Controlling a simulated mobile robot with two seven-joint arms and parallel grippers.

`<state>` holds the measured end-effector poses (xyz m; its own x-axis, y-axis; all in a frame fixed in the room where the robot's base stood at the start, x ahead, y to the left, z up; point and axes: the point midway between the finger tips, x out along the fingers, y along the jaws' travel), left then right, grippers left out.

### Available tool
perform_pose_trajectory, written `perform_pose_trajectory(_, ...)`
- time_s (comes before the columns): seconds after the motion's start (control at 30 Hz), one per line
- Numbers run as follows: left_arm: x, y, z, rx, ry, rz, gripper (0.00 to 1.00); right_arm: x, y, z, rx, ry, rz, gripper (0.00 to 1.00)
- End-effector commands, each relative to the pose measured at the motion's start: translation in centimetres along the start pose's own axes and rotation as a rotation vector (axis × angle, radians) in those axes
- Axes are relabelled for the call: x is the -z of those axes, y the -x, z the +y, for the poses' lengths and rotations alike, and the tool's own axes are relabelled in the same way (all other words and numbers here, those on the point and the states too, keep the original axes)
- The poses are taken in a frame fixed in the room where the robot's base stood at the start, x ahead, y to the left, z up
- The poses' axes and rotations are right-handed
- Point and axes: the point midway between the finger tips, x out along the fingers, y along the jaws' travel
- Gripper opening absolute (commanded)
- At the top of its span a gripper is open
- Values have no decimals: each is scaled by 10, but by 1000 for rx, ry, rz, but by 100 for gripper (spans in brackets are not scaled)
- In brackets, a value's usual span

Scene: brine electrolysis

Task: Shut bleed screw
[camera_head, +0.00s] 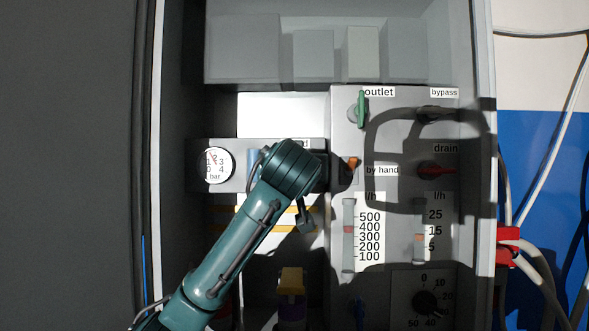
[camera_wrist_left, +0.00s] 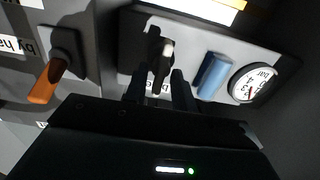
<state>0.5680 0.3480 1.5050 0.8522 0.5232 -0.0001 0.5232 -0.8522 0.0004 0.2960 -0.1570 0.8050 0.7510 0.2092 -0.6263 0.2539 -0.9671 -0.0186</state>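The bleed screw seems to be the black handle with a pale tip (camera_wrist_left: 161,62) on the grey block in the left wrist view. A white label below it is partly covered. My left gripper (camera_wrist_left: 158,88) is at the block, with its two dark fingers apart and the handle between and just beyond them. I cannot tell whether the fingers touch it. In the head view my left wrist hides the screw and the fingers, and only a "d" of the label shows. My right gripper is in neither view.
A pressure gauge (camera_head: 213,166) and a blue cylinder (camera_wrist_left: 214,75) are on the same block. An orange "by hand" lever (camera_wrist_left: 46,82) is close beside it. The right panel carries a green outlet handle (camera_head: 362,109), a red drain handle (camera_head: 437,171) and flow tubes (camera_head: 348,235).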

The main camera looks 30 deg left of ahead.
Motion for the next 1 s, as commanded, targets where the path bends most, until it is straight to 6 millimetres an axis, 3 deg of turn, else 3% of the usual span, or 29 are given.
perform_pose_trajectory(0.3,0,0,0,0,0,0,0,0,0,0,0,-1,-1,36)
perform_pose_trajectory(0.73,0,0,0,0,-26,-1,0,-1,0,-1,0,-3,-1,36)
perform_pose_trajectory(1.0,-1,0,2,-2,-168,-1,0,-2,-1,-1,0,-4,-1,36)
